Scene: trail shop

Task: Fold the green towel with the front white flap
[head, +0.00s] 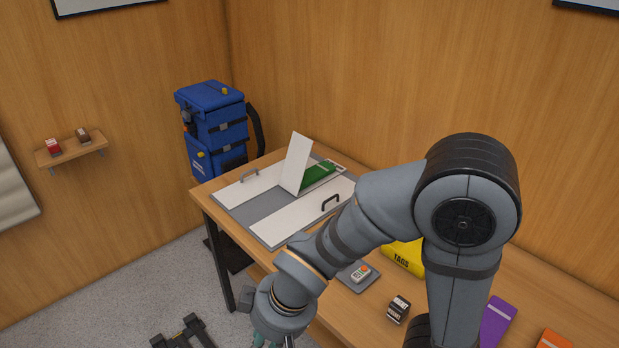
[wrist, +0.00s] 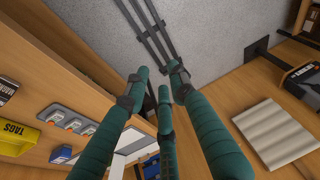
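The folding board (head: 262,207) lies on the wooden table, grey with white flaps. One white flap (head: 297,164) stands raised and tilted. The green towel (head: 318,176) shows beside it, partly hidden by that flap. A white flap with a black handle (head: 330,203) lies flat on the near side. Another flat white flap with a grey handle (head: 249,174) is at the left. My gripper (wrist: 160,87) has teal fingers spread apart with nothing between them. In the head view it is low at the bottom edge, in front of the table and away from the board, mostly cut off.
A yellow TAGS item (head: 403,257), a grey pad with a small device (head: 358,273), a small dark box (head: 398,309), and purple (head: 497,321) and orange (head: 553,340) items lie along the table. A blue backpack (head: 215,125) stands behind the board's left side.

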